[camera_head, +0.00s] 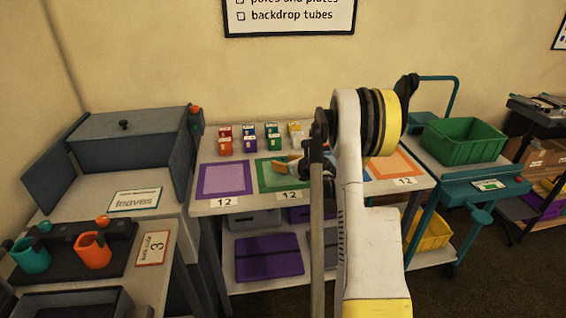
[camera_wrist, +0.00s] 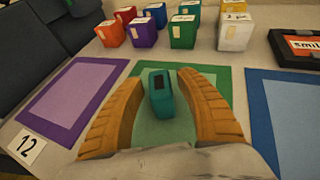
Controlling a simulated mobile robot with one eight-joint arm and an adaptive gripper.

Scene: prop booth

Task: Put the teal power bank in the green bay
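The teal power bank (camera_wrist: 161,93) stands between my fingers in the wrist view, over the green bay, with a dark panel on its top. It appears to rest on the bay's surface. The green bay (camera_wrist: 211,83) is a green square with a darker border; in the head view it (camera_head: 266,183) lies between the purple and blue bays. My gripper (camera_wrist: 161,76) has orange fingers, spread to either side of the power bank with green showing in both gaps. In the head view my gripper (camera_head: 290,163) is low over the green bay, and the power bank cannot be made out there.
A purple bay (camera_wrist: 82,94) lies left and a blue bay (camera_wrist: 286,110) right. Several coloured blocks (camera_wrist: 184,31) stand behind the bays. An orange bay (camera_head: 397,164) is at the table's right end. A green crate (camera_head: 463,143) stands beyond it.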

